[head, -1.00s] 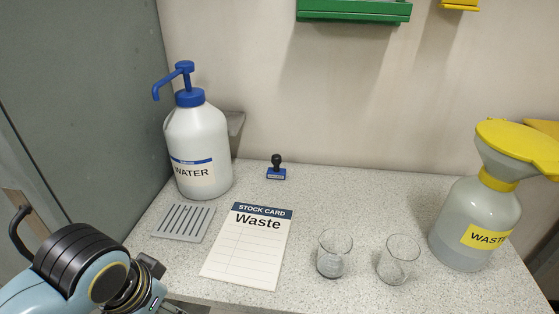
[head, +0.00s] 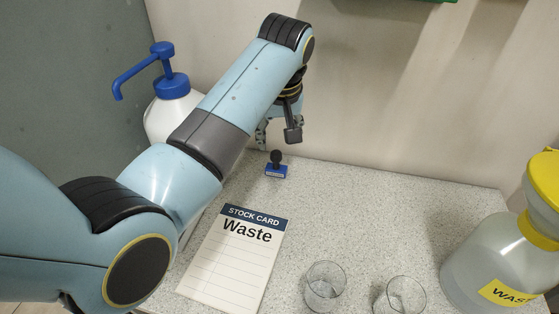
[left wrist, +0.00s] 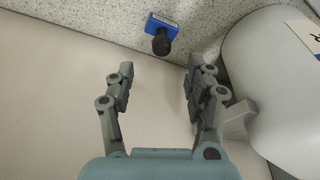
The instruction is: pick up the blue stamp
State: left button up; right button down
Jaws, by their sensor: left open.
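The blue stamp (head: 276,166) has a blue base and a black knob handle. It stands upright on the speckled bench near the back wall. In the left wrist view the stamp (left wrist: 161,33) lies beyond the fingertips, roughly between their lines. My left gripper (head: 278,135) hangs above and just behind the stamp, apart from it. In the left wrist view its two fingers (left wrist: 160,72) are spread with nothing between them. My right gripper is in neither view.
A stock card (head: 232,258) marked Waste lies in front of the stamp. Two glass beakers (head: 325,285) (head: 402,297) stand front right. The waste bottle (head: 490,262) is at the right edge. The water bottle (head: 168,112) stands behind my left arm. The bench right of the stamp is clear.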

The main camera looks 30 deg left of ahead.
aim_at(276, 153)
pick_arm(q)
jog(key=x, duration=0.2)
jog(key=shift+w+f, duration=0.15)
jog(key=shift+f, duration=0.2)
jog(key=shift+w+a+f, duration=0.1)
jog(key=shift+f, duration=0.2)
jog(key=x, duration=0.5)
jog(key=shift+a+b, duration=0.15)
jog(key=shift+b, duration=0.15)
jog(key=c, duration=0.4)
grip_shut()
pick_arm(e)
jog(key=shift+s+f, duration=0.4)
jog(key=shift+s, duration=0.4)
